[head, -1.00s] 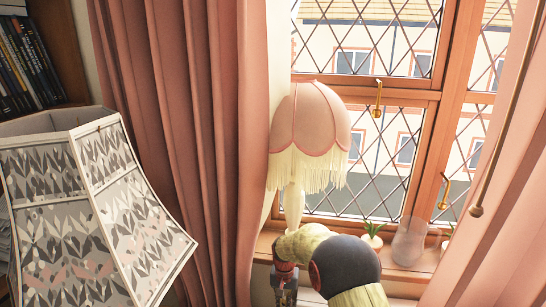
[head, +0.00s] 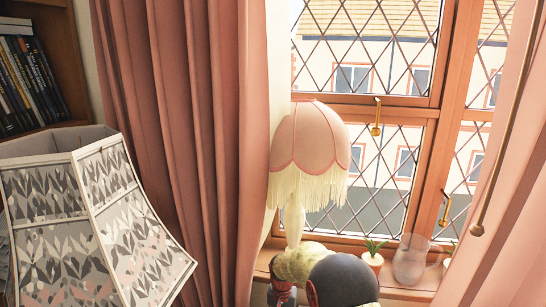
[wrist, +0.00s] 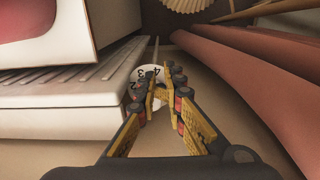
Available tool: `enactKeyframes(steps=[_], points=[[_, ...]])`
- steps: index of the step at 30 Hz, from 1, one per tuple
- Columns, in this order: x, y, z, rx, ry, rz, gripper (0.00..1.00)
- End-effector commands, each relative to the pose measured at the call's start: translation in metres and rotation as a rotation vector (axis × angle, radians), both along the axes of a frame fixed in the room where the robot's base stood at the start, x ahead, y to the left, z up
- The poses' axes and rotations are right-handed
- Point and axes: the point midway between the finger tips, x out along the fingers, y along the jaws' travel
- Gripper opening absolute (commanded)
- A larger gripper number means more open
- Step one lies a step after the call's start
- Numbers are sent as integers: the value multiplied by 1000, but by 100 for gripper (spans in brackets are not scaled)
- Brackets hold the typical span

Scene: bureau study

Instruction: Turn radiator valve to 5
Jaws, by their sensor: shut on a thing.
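The radiator valve (wrist: 148,73) is a small white dial with dark numerals, of which 2, 3 and 4 can be made out in the wrist view. It sits at the end of the white radiator (wrist: 70,100). My gripper (wrist: 160,82) has its fingers on either side of the dial and is shut on it. The fingers cover part of the dial, and I cannot tell which number is set. In the head view the valve and gripper are out of sight; only part of my arm shows at the bottom.
A pink curtain (head: 180,150) hangs left of the window; pink fabric (wrist: 245,80) lies close right of the gripper. A fringed lamp (head: 308,145), a potted plant (head: 373,258) and a glass vase (head: 410,260) stand by the window. A patterned lampshade (head: 80,220) is at left.

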Motion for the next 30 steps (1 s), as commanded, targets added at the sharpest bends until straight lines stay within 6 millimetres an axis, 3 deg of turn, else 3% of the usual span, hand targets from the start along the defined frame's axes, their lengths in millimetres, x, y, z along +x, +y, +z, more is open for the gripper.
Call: enactKeyframes(steps=[18, 26, 27, 30], points=[[1, 0, 60, 1, -2, 0, 0], [1, 0, 60, 1, -1, 0, 0], [1, 0, 60, 1, -1, 0, 6], [2, -6, 61, 1, -4, -1, 1]])
